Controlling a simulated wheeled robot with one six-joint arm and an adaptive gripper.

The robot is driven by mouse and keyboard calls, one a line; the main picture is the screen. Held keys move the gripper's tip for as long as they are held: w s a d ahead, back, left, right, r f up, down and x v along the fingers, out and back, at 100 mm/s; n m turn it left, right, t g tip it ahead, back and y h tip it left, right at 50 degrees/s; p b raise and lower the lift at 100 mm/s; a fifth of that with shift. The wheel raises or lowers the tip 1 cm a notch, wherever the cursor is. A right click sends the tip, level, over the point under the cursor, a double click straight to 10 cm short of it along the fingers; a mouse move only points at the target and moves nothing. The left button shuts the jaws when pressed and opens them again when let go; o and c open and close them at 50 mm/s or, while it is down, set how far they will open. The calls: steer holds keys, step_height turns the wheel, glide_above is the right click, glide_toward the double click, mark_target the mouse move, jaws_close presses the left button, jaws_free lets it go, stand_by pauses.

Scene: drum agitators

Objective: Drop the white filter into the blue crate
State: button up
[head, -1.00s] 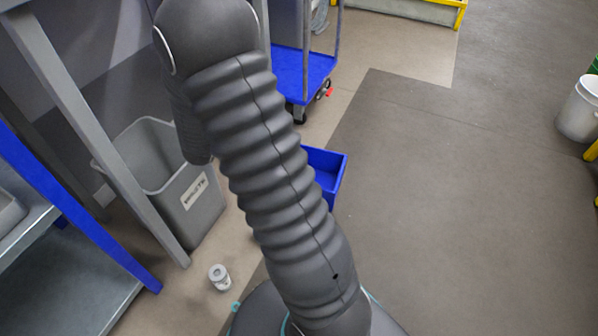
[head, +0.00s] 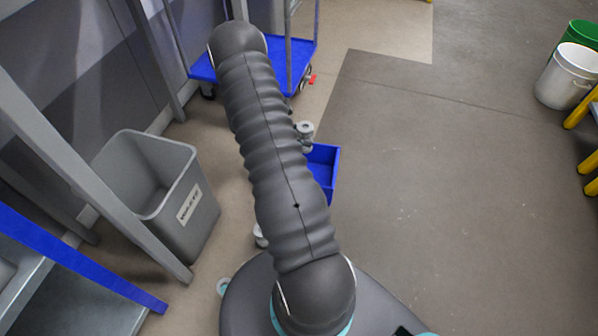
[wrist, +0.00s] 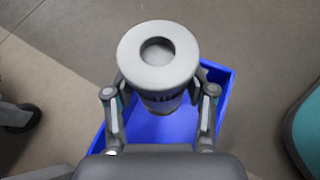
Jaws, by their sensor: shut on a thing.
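The white filter (wrist: 158,57) is a pale round canister with a dark hole in its top and dark print on its side. My gripper (wrist: 160,95) is shut on it, one finger on each side. The filter's top also shows in the head view (head: 304,129), just right of my arm. The blue crate (wrist: 226,88) lies below the filter in the wrist view; the visible part of its floor is bare. In the head view the crate (head: 325,172) is partly hidden behind my arm. The filter appears to be held above the crate, with the height gap unclear.
A grey bin (head: 190,190) with a label stands left of my arm, beside a grey frame. A blue cart (head: 205,72) is behind. A small pale object (head: 260,237) is mostly hidden by my arm. Open floor lies right; a white bucket (head: 568,78) stands far right.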

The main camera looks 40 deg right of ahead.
steer(key=shift+f+b, duration=1.4)
steer(key=shift+f, duration=1.4)
steer(key=o, duration=1.3)
steer(key=shift+c, duration=0.2)
steer(key=shift+a, duration=0.1)
steer(key=v, duration=1.2)
